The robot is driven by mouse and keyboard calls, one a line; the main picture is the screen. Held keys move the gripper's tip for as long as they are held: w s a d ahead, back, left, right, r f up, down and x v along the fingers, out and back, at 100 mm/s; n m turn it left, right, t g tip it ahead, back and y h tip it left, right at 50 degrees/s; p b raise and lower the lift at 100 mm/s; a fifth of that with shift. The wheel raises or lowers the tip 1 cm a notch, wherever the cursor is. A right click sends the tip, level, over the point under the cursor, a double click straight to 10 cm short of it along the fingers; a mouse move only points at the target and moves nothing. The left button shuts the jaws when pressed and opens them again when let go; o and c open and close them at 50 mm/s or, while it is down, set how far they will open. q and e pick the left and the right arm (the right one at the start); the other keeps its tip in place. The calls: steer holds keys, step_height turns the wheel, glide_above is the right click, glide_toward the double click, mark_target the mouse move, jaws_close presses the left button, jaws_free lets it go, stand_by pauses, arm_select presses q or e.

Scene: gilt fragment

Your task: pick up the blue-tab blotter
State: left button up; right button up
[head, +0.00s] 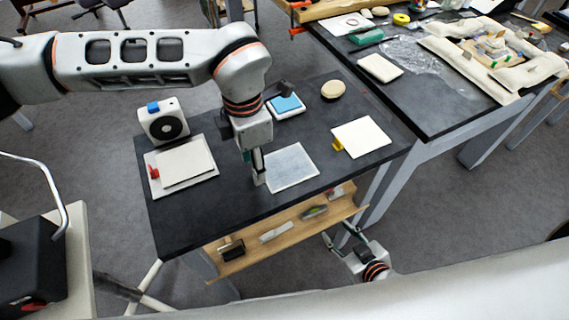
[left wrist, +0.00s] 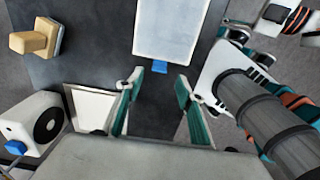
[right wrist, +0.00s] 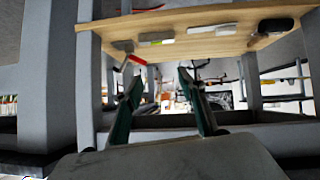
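The blue-tab blotter is a flat pale grey sheet (head: 291,168) lying on the dark table. The left wrist view shows it at top centre (left wrist: 168,28), with its blue tab (left wrist: 160,67) facing my gripper. In the head view my left gripper hides the tab. My left gripper (head: 260,180) points down at the sheet's left edge. In the left wrist view (left wrist: 158,90) it is open and empty, with the tab ahead of and between its fingers. My right gripper (head: 345,235) is low by the table's front shelf. It is open and empty in the right wrist view (right wrist: 160,90).
A red-tab sheet (head: 200,158) lies left and a yellow-tab sheet (head: 362,137) right. Behind stand a white fan-like box (head: 163,122), a tray with a blue pad (head: 273,112) and a round beige piece (head: 332,90). A wooden shelf (head: 240,262) with small items runs along the front.

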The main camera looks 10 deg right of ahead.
mark_target(282, 166)
arm_select(q)
step_height(282, 166, down, 4)
steer(key=shift+w+d, duration=0.15)
steer(key=c, duration=0.9)
steer(key=shift+c, duration=0.3)
arm_select(e)
steer(key=shift+w+r, duration=0.4)
steer(key=shift+r, duration=0.3)
arm_select(q)
steer(key=shift+r, duration=0.1)
